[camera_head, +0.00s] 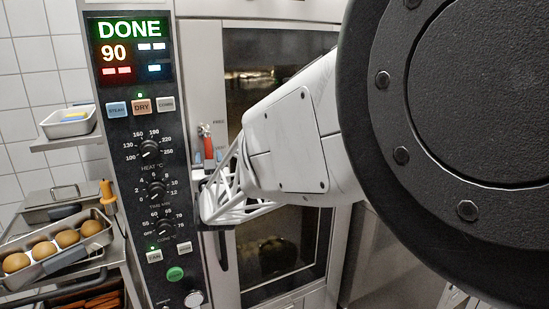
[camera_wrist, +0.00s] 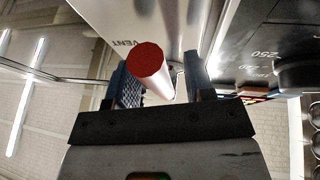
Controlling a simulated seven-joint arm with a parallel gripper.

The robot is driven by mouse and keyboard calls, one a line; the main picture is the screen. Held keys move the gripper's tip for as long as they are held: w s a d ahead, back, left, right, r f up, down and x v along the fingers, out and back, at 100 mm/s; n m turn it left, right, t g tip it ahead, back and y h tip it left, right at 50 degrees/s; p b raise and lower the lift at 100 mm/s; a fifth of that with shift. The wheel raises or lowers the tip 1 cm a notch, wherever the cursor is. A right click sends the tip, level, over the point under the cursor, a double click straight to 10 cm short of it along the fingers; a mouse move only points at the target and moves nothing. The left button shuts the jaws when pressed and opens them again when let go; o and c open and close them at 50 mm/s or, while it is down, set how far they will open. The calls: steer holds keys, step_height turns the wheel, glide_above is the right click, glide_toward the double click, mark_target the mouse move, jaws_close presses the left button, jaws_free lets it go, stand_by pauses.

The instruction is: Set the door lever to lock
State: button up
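The door lever (camera_head: 209,148) has a red grip that hangs down from a metal pivot on the oven's front, beside the black control panel. The word FREE stands to the upper right of its pivot; other marks there are hidden or too small to read. In the wrist view the lever (camera_wrist: 147,60) shows its round red end and pale shaft, with VENT printed nearby. My gripper (camera_wrist: 157,66) is open, one finger on either side of the lever. The lever overlaps the left finger in the picture; contact is unclear. My arm hides part of the oven door (camera_head: 228,95).
The control panel (camera_head: 140,85) carries several knobs and buttons, and its display reads DONE 90. A door handle (camera_head: 223,250) runs below the lever.

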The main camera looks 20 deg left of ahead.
steer(key=shift+s+d+f, duration=0.1)
steer(key=v, duration=0.7)
steer(key=shift+s, duration=0.2)
stand_by(0.3)
steer(key=shift+d, duration=0.15)
steer(key=w+d+m+g+h, duration=0.15)
steer(key=d+g+h, duration=0.6)
steer(key=d, duration=2.35)
steer(key=s+d+f+m+g+h, duration=0.2)
steer(key=s+d+f+g, duration=0.1)
steer(key=s+d, duration=0.9)
steer(key=s+d+f+m+g+h, duration=0.3)
steer(key=s+d+g, duration=0.2)
steer(key=s+d, duration=0.8)
steer(key=shift+s+d, duration=0.35)
steer(key=shift+s, duration=0.75)
